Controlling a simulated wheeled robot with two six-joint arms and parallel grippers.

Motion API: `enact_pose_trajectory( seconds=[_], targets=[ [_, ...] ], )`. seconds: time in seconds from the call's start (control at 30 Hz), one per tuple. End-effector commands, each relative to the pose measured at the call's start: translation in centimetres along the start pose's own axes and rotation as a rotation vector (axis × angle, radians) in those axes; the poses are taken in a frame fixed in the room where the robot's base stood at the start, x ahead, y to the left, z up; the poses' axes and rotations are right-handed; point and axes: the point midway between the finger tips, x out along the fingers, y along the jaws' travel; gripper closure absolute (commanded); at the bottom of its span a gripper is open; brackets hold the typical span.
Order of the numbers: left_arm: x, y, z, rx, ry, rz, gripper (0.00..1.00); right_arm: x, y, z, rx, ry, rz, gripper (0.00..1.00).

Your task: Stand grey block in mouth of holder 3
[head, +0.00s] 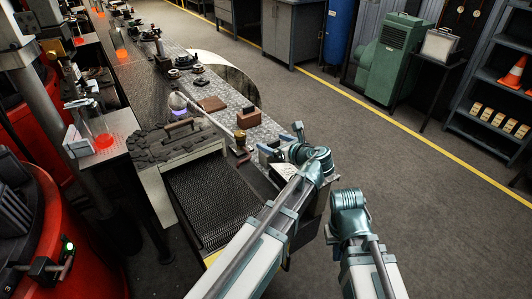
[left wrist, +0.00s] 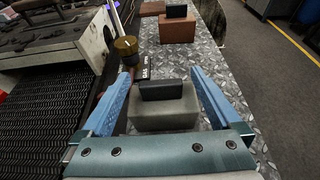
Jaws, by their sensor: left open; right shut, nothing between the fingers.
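A grey block (left wrist: 165,118) with a dark, handle-like piece (left wrist: 162,90) on top stands upright on the patterned metal bench top in the left wrist view. My left gripper (left wrist: 160,73) is open, with one blue finger on each side of the block; I cannot tell whether either touches it. In the head view my left gripper (head: 281,145) is over the bench's near end and hides most of the block. My right gripper (head: 348,202) is shut and empty, off the bench to the right. I cannot identify holder 3 for certain; a dark label with "3" (head: 10,265) shows at the lower left.
A reddish-brown block (head: 249,119) with a dark top stands further along the bench. Dark mesh (head: 207,198) and a heap of dark pieces lie left. Red machines line the left side.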

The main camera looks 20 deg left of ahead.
Motion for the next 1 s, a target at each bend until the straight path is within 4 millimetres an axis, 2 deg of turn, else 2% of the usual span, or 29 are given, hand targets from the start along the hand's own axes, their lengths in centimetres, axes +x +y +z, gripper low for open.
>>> enact_pose_trajectory(
  seconds=[0.23, 0.27, 0.77, 0.8, 1.0],
  targets=[
    [0.14, -0.13, -0.14, 0.001, 0.000, -0.001, 0.03, 0.18, -0.01, 0.02, 0.000, 0.000, 0.000, 1.00],
    [0.14, -0.13, -0.14, 0.001, 0.000, -0.001, 0.06, 0.17, -0.01, 0.02, 0.000, 0.000, 0.000, 1.00],
    [0.12, -0.13, -0.13, 0.001, 0.000, -0.001, 0.96, 0.17, -0.01, 0.01, 0.000, 0.000, 0.000, 1.00],
    [0.12, -0.13, -0.13, 0.001, 0.000, -0.001, 1.00, 0.17, -0.01, 0.01, 0.000, 0.000, 0.000, 1.00],
    [0.12, -0.13, -0.13, 0.001, 0.000, -0.001, 1.00, 0.17, -0.01, 0.01, 0.000, 0.000, 0.000, 1.00]
  ],
)
